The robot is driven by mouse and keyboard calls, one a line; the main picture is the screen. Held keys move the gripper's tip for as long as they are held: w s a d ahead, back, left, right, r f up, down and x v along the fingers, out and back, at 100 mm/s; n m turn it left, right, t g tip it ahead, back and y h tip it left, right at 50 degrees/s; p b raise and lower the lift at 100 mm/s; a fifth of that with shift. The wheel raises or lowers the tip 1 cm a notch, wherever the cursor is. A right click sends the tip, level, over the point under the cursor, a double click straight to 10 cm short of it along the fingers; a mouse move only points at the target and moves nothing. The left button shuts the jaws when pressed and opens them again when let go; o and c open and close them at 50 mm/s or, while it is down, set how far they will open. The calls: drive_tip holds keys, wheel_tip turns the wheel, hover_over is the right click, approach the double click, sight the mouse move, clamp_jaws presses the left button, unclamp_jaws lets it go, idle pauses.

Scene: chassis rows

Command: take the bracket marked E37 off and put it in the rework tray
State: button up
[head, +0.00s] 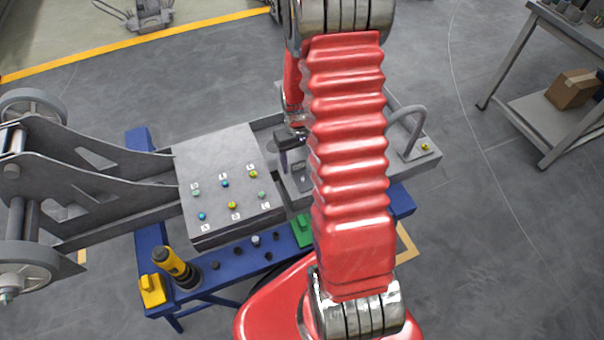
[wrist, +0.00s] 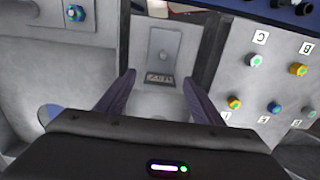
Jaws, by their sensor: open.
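The label's characters are too small and tilted to read surely. In the head view a small grey plate (head: 300,181) stands beside the panel, partly hidden by my red arm. My gripper (wrist: 158,88) is open, its two dark fingers apart on either side of the label, with nothing held. In the head view the gripper (head: 290,143) is partly covered by my arm. No rework tray can be made out.
A grey panel (head: 215,160) with several coloured bolts lies left of the gripper, on a blue stand (head: 215,285). A grey curved handle (head: 405,125) rises to the right. A yellow-black tool (head: 175,265) stands in front. A shelf table (head: 560,110) is at far right.

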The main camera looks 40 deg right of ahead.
drive_tip(key=shift+f, duration=0.8)
drive_tip(key=c, duration=1.2)
drive_tip(key=shift+r, duration=0.1)
drive_tip(key=shift+r, duration=4.95)
